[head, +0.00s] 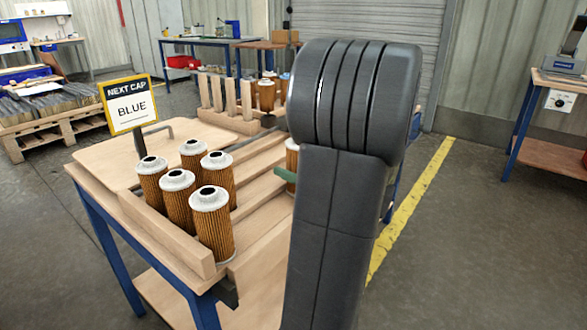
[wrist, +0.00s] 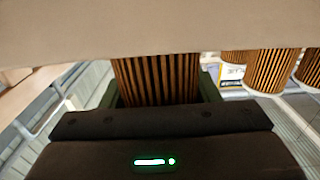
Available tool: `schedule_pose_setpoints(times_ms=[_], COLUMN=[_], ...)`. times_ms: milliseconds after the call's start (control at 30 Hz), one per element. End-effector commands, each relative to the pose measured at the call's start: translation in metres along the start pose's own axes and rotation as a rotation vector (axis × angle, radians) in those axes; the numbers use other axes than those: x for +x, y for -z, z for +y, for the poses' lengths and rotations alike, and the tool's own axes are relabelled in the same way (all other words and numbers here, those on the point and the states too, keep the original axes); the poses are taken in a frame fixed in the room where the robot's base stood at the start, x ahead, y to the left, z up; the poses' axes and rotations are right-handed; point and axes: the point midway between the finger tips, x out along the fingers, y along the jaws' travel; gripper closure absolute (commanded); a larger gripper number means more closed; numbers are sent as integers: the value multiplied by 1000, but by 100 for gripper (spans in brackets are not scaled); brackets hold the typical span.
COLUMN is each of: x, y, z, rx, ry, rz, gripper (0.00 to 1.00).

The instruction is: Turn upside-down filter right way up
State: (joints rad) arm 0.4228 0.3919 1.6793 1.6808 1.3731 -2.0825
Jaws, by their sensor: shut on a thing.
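Several pleated brown filters (head: 215,225) with white caps on top stand in a group in a wooden rack on the bench. In the wrist view, my gripper (wrist: 155,95) is shut on a brown pleated filter (wrist: 155,78), one green finger on each side. A pale plank-like surface hides one end of that filter. In the head view, my arm hides most of the gripper; one green finger (head: 285,175) shows at its left edge. A sliver of a filter (head: 292,156) shows just above that finger, probably the held one. I cannot tell which way up it is.
A sign reading NEXT CAP BLUE (head: 130,104) stands at the bench's left. Wooden rails (head: 262,188) run beside the standing filters. More filters (head: 265,93) stand at the back by upright wooden posts (head: 231,97).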

Motion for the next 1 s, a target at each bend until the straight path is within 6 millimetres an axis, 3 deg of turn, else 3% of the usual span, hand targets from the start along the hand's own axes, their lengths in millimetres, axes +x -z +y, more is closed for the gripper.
schedule_pose_setpoints(times_ms=[533, 567, 700, 1000], x=[0, 0, 0, -1], y=[-7, -7, -6, -7], z=[0, 0, 0, 0], rx=[0, 0, 0, 0], ry=[0, 0, 0, -1], rz=[0, 0, 0, 0], gripper=[70, 43, 19, 19])
